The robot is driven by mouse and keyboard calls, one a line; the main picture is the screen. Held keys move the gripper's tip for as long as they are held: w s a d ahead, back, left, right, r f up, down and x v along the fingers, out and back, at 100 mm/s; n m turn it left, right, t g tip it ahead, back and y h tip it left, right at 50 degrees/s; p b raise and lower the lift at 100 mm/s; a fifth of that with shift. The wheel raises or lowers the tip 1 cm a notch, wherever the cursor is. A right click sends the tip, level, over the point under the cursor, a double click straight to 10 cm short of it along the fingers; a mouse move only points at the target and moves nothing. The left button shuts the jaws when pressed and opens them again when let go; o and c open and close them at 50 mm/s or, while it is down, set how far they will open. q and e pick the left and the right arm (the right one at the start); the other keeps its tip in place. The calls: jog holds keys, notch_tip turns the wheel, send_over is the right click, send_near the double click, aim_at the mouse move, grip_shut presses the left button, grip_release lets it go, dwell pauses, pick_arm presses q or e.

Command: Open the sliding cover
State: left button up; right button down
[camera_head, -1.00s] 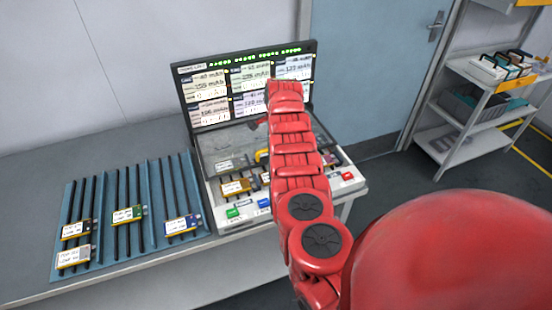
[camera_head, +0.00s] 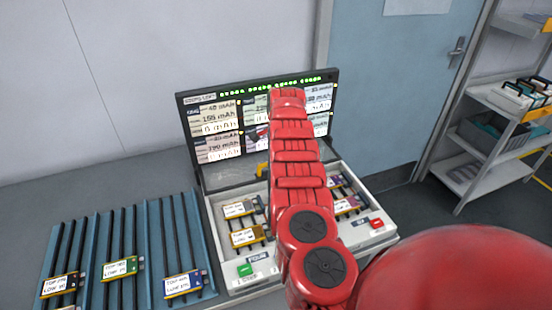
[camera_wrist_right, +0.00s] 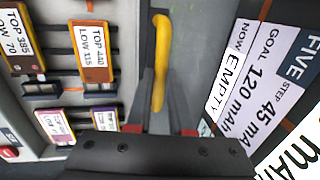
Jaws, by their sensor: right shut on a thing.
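The tester (camera_head: 232,288) is a light box with cell bays and an upright screen panel. Its clear sliding cover (camera_head: 228,176) lies at the back of the box, below the screen, with the front bays uncovered. The cover's yellow handle (camera_head: 262,170) shows beside my right arm and also in the right wrist view (camera_wrist_right: 160,50). My right gripper (camera_wrist_right: 163,112) is shut on the handle, one finger on each side. In the head view my red forearm hides this gripper and the middle bays. My left gripper is not in view.
Pouch cells sit in the uncovered bays, such as a yellow one (camera_head: 246,237). Green (camera_head: 245,270) and red (camera_head: 377,223) buttons are on the tester front. A blue rack (camera_head: 155,240) with several cells stands at left. A shelf unit (camera_head: 480,150) is at right.

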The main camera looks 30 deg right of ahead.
jog(key=c, duration=0.8)
grip_release()
jog(key=shift+r, duration=0.1)
jog(key=s+r+b, duration=0.2)
jog(key=s+r, duration=0.1)
jog(key=r, duration=1.4)
jog(key=shift+s+a+b, duration=0.15)
jog(key=shift+a+b, duration=0.25)
